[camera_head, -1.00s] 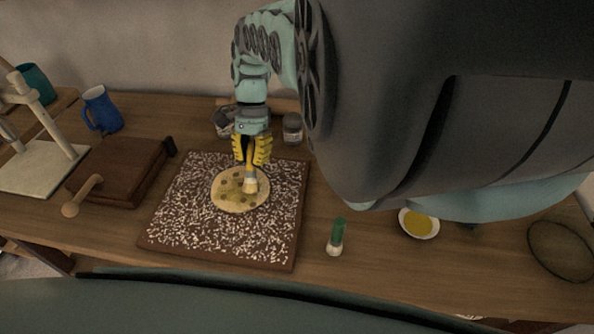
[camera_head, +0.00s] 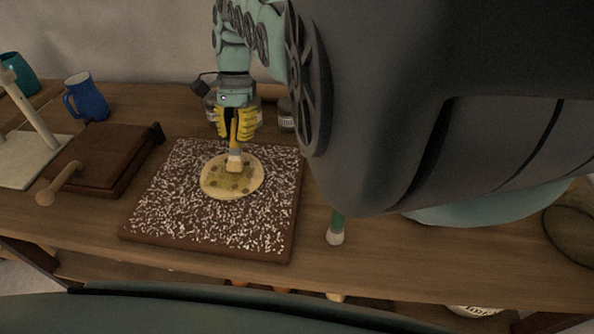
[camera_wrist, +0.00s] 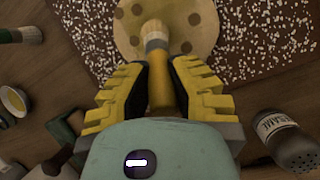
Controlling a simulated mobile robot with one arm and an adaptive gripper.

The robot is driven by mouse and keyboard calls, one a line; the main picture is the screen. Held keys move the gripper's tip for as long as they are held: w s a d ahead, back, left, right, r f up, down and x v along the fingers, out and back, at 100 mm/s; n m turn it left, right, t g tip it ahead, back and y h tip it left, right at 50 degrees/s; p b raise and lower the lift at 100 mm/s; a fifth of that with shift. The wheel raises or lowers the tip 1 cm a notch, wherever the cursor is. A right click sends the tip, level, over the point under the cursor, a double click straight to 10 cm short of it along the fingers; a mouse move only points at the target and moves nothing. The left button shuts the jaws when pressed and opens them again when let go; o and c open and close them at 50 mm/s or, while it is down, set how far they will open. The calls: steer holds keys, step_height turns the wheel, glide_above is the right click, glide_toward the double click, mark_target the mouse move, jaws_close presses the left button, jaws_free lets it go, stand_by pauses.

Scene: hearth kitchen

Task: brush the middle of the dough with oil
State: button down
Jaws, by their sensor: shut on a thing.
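The dough (camera_head: 218,187) is a flat, pale round with darker spots, lying on a dark board speckled with white (camera_head: 190,215). My gripper (camera_head: 236,130) has yellow fingers shut on the handle of a brush (camera_head: 234,163). The brush points down at the far-middle part of the dough, its pale bristle end at or just above the surface; I cannot tell whether it touches. In the wrist view the brush (camera_wrist: 155,40) lies between the fingers, its tip over the dough (camera_wrist: 200,25). The oil bowl (camera_wrist: 14,101) shows at the left edge of the wrist view; in the head view my arm hides it.
A wooden press (camera_head: 105,155) and a blue mug (camera_head: 88,98) are at left. A labelled shaker (camera_wrist: 283,140) and other containers stand behind the board. The front right tabletop is mostly clear.

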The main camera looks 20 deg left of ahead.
steer(key=shift+s+a+f+b, duration=0.15)
steer(key=shift+a+b, duration=0.35)
steer(key=shift+b, duration=0.25)
steer(key=shift+s+d+r+p, duration=0.1)
steer(key=shift+s+r+p, duration=0.2)
steer(key=shift+p, duration=0.7)
steer(key=s+p, duration=0.1)
steer(key=p, duration=0.3)
steer(key=shift+s+d, duration=0.1)
steer(key=shift+d, duration=0.1)
steer(key=shift+s+d+f+p, duration=0.15)
steer(key=shift+s+p, duration=0.7)
steer(key=shift+p, duration=0.65)
